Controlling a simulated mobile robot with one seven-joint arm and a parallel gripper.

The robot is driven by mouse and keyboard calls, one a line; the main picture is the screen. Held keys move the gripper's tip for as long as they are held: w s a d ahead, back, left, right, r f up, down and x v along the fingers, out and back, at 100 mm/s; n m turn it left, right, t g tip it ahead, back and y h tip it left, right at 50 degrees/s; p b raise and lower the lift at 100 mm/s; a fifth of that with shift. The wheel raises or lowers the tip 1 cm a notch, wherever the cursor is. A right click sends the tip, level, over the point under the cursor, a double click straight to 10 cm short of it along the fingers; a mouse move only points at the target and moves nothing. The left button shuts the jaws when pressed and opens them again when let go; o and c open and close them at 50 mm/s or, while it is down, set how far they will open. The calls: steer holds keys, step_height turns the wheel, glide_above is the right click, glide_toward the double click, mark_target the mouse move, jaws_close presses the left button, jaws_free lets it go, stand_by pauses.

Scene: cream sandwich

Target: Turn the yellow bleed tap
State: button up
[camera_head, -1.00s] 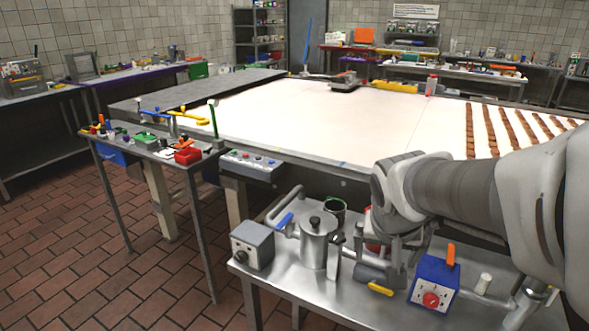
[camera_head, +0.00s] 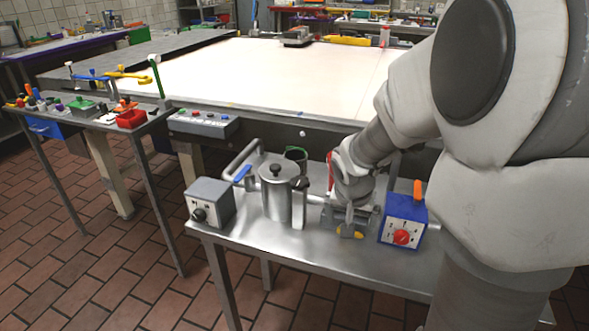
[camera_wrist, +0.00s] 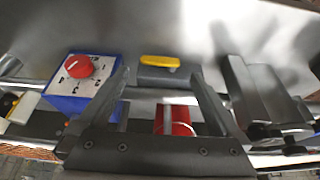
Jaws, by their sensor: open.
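The yellow bleed tap (camera_head: 358,235) sits low on the pipework of the steel table, partly hidden by my gripper (camera_head: 349,217). In the wrist view the yellow tap (camera_wrist: 160,62) is a short bar lying across a grey body. My gripper (camera_wrist: 160,80) is open and points down at the tap. Its two fingertips stand to either side of the tap's grey body, and nothing is held. Whether the fingers touch the tap cannot be told.
A blue box with a red knob (camera_head: 402,236) and orange lever stands close right of my gripper. A steel pot (camera_head: 278,190) and grey box (camera_head: 209,204) stand to the left. A red part (camera_wrist: 175,120) shows between my fingers. The table's front (camera_head: 300,252) is bare.

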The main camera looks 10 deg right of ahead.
steer(key=b+x, duration=0.1)
steer(key=x, duration=0.4)
steer(key=shift+d, duration=0.1)
steer(key=shift+w+f, duration=0.1)
steer(key=c, duration=1.2)
